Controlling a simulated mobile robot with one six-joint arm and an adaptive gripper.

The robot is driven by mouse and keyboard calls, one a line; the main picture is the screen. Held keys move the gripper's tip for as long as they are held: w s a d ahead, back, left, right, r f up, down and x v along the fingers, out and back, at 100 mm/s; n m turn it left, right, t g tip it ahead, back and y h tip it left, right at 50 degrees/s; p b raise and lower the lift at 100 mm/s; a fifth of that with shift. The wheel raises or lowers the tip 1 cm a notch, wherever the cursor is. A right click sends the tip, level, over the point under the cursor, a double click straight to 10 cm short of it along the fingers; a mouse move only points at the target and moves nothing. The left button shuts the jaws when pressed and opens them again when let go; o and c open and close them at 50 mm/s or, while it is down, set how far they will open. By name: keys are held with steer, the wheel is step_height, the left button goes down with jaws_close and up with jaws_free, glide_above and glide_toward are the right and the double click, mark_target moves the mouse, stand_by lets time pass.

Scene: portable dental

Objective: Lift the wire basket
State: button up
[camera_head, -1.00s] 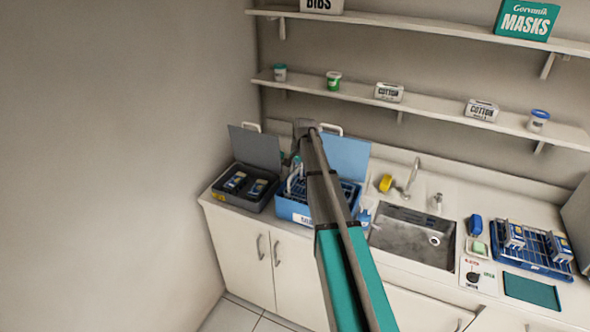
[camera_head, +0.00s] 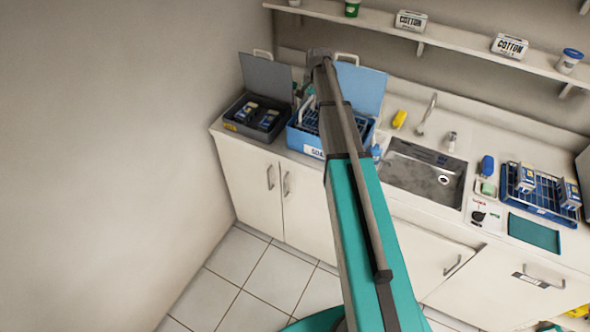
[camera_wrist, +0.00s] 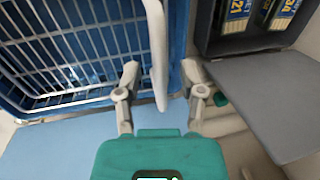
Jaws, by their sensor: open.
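In the head view, my arm hides part of the blue box and most of my gripper.
A dark grey box (camera_head: 247,127) with raised lid and blue packets stands close to the left. The blue box's light blue lid (camera_head: 361,88) is raised behind. The sink (camera_head: 424,174) is to the right, with a blue rack (camera_head: 540,208) beyond. Shelving runs above.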

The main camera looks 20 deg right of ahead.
mark_target(305, 121)
steer(key=shift+f+b, duration=3.45)
steer(key=shift+f, duration=0.25)
step_height(305, 121, up, 14)
steer(key=s+d+p, duration=0.2)
steer(key=p, duration=1.2)
steer(key=s+a+f+n+b, duration=0.3)
steer(key=s+a+f+b, duration=0.4)
steer(key=s+f+b, duration=0.3)
steer(key=s+a+f+n+g+h+b, duration=0.1)
steer(key=s+a+f+n+b, duration=0.2)
steer(key=s+a+f+b, duration=0.4)
steer(key=shift+s+a+f+b, duration=0.25)
steer(key=shift+s+f+b, duration=1.6)
steer(key=shift+f+b, duration=1.1)
steer(key=s+a+n, duration=0.3)
steer(key=s, duration=0.6)
steer(key=shift+a+g+h, duration=0.3)
steer(key=shift+s+f, duration=0.1)
steer(key=shift+s, duration=0.05)
